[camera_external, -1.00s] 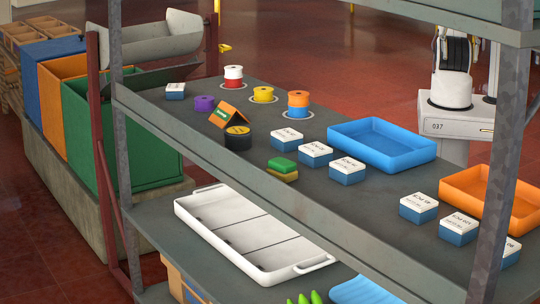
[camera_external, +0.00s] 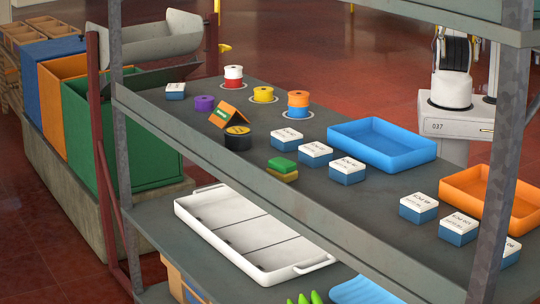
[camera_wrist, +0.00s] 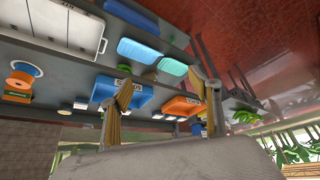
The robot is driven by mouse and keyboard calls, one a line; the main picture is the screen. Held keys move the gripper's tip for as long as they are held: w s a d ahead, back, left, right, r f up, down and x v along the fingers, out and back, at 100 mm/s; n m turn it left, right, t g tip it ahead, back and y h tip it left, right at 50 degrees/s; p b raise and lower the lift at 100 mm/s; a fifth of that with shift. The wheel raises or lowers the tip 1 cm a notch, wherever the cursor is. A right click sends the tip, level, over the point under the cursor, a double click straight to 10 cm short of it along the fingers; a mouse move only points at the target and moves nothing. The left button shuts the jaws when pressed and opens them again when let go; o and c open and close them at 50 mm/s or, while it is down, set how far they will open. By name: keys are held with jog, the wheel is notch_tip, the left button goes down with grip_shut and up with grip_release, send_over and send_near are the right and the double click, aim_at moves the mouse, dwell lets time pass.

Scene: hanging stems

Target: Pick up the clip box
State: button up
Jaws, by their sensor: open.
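Several small blue boxes with white, printed lids stand on the upper shelf; I cannot read which one is the clip box. In the external view, one box (camera_external: 175,91) is at the far left end. Three stand in a row: a box (camera_external: 286,139), a box (camera_external: 315,154) and a box (camera_external: 347,170). Another group holds a box (camera_external: 418,207), a box (camera_external: 458,228) and a box (camera_external: 510,252) partly behind the post. My gripper (camera_wrist: 163,84) is open and empty in the wrist view, apart from the shelf. It is out of sight in the external view.
A blue tray (camera_external: 382,145) and an orange tray (camera_external: 470,186) stand near the boxes. Spools (camera_external: 298,103), a black tape roll (camera_external: 238,138) and green-yellow sponges (camera_external: 283,169) share the shelf. Metal posts (camera_external: 498,150) and an upper shelf edge (camera_external: 450,18) frame it. A white tray (camera_external: 255,235) lies below.

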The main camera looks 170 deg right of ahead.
jog(key=w+d+r+m+h, duration=0.1)
jog(key=w+d+r, duration=0.1)
jog(key=w+d, duration=0.3)
jog(key=w+d+r+m, duration=0.2)
jog(key=w, duration=0.5)
jog(key=m+g+h, duration=0.2)
jog(key=m, duration=0.4)
send_near(285, 133)
jog(key=w+f, duration=0.1)
jog(key=shift+w+d+f, duration=0.15)
jog(key=shift+f, duration=0.35)
jog(key=shift+x, duration=1.25)
